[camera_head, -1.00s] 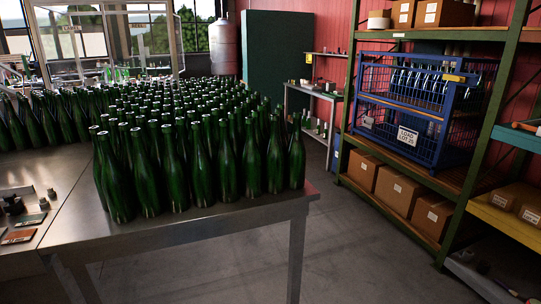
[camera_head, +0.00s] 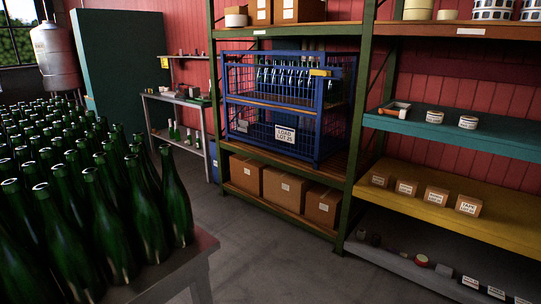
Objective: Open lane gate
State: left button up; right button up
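A blue wire cage (camera_head: 284,108) stands on the middle shelf of the green rack, with green bottles (camera_head: 285,78) lined up inside its upper level. A white sign (camera_head: 285,134) reading "LOAD LOT 25" hangs on its front. A yellow piece (camera_head: 320,72) sits at the cage's upper right front. I cannot tell which part is the lane gate or whether it is open. Neither of my grippers is in view.
A metal table (camera_head: 190,262) packed with green bottles (camera_head: 100,200) fills the lower left. Cardboard boxes (camera_head: 277,188) stand below the cage. A teal shelf (camera_head: 455,135) and a yellow shelf (camera_head: 455,202) are on the right. The grey floor (camera_head: 270,260) between table and rack is clear.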

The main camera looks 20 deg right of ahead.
aim_at(390, 113)
jog(key=z, duration=1.05)
jog(key=i, duration=1.1)
jog(key=z, duration=0.75)
